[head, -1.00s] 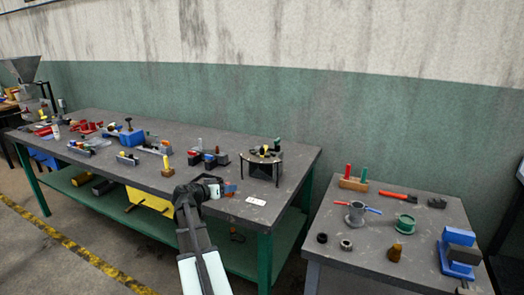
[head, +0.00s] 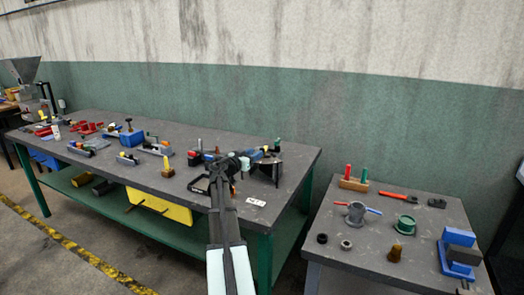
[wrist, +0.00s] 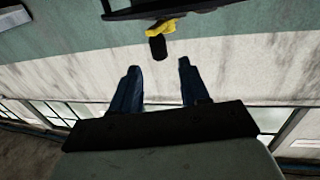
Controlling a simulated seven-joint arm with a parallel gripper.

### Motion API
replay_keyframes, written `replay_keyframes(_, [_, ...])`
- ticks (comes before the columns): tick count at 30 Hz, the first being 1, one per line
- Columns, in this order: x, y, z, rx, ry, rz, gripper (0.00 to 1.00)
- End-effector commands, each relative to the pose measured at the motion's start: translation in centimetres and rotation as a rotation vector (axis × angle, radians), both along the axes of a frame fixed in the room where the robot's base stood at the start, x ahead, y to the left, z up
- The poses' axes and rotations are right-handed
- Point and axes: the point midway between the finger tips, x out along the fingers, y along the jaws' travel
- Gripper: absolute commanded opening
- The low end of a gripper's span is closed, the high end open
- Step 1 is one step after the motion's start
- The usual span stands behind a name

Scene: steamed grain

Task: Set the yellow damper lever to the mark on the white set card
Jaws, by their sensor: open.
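In the wrist view, the yellow damper lever (wrist: 166,26) shows at the top, with a dark cylindrical knob (wrist: 157,48) on its near end. My gripper (wrist: 158,66) is open and empty. Its two blue fingers stand apart, and the knob lies beyond their tips, between their lines, apart from both. In the head view, my gripper (head: 262,154) is at the dark damper stand (head: 268,174) near the right end of the long bench; my arm hides much of the stand, and the lever cannot be made out there. The white set card (head: 256,201) lies flat in front of the stand. Its mark is too small to read.
The long grey bench (head: 150,186) carries several blocks and tools to the left, including a small yellow-handled piece (head: 167,166). A second table (head: 375,250) at the right holds a grey cup, a green cup and a blue vise.

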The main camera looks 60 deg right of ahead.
Motion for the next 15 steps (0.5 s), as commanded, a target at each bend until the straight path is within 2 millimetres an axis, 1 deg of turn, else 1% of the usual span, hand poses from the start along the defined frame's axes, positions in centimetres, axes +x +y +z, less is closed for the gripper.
replay_keyframes(1, [-0.1, -1.2, 0.0, 0.000, 0.000, -0.001, 0.45])
replay_keyframes(6, [-0.6, -3.7, 0.0, 0.001, 0.000, -0.001, 0.45])
replay_keyframes(9, [-0.9, -4.8, 0.0, 0.001, 0.000, 0.000, 0.45])
replay_keyframes(15, [-1.2, -5.9, 0.0, 0.001, 0.001, 0.000, 0.45])
